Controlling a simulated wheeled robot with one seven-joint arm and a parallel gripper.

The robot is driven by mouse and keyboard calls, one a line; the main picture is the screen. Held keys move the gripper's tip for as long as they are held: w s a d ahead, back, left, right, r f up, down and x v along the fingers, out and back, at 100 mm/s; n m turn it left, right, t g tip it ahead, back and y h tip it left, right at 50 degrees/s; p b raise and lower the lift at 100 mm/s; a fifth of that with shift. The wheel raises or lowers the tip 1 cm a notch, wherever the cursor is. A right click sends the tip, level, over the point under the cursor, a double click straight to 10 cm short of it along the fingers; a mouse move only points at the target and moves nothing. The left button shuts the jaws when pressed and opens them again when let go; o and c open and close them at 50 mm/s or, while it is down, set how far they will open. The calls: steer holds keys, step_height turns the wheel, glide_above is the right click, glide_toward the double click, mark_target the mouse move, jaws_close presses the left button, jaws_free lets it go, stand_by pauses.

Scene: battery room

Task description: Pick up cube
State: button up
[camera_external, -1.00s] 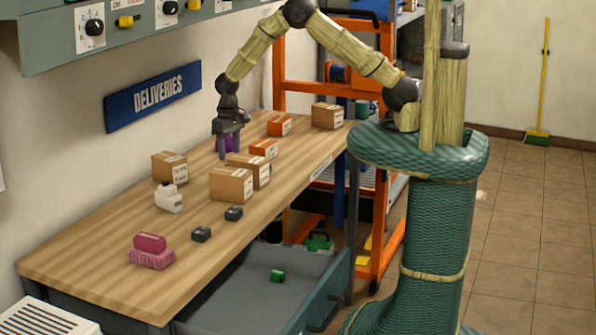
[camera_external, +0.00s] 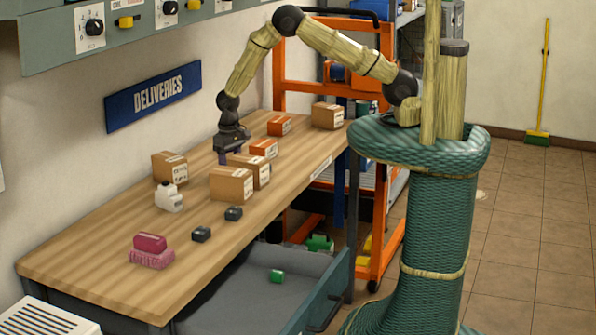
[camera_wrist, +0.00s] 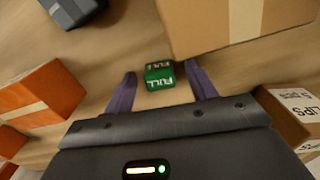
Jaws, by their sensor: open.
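A small green cube (camera_wrist: 159,76) marked FULL lies on the wooden table in the wrist view. It sits between the two purple fingers of my gripper (camera_wrist: 161,82), with a gap on each side. The fingers are open and hold nothing. In the external view my gripper (camera_external: 224,157) points down at the table, behind the cardboard boxes. The green cube is hidden there.
Cardboard boxes (camera_external: 231,184) stand close in front of my gripper. Orange boxes (camera_external: 264,148) are to its right. A white bottle (camera_external: 169,197), dark cubes (camera_external: 201,234) and a pink block (camera_external: 150,243) are nearer.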

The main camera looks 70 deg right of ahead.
steer(key=shift+c, duration=0.5)
steer(key=c, duration=0.9)
steer(key=shift+r, duration=0.1)
steer(key=shift+c, duration=0.2)
step_height(320, 180, up, 10)
steer(key=b, duration=0.2)
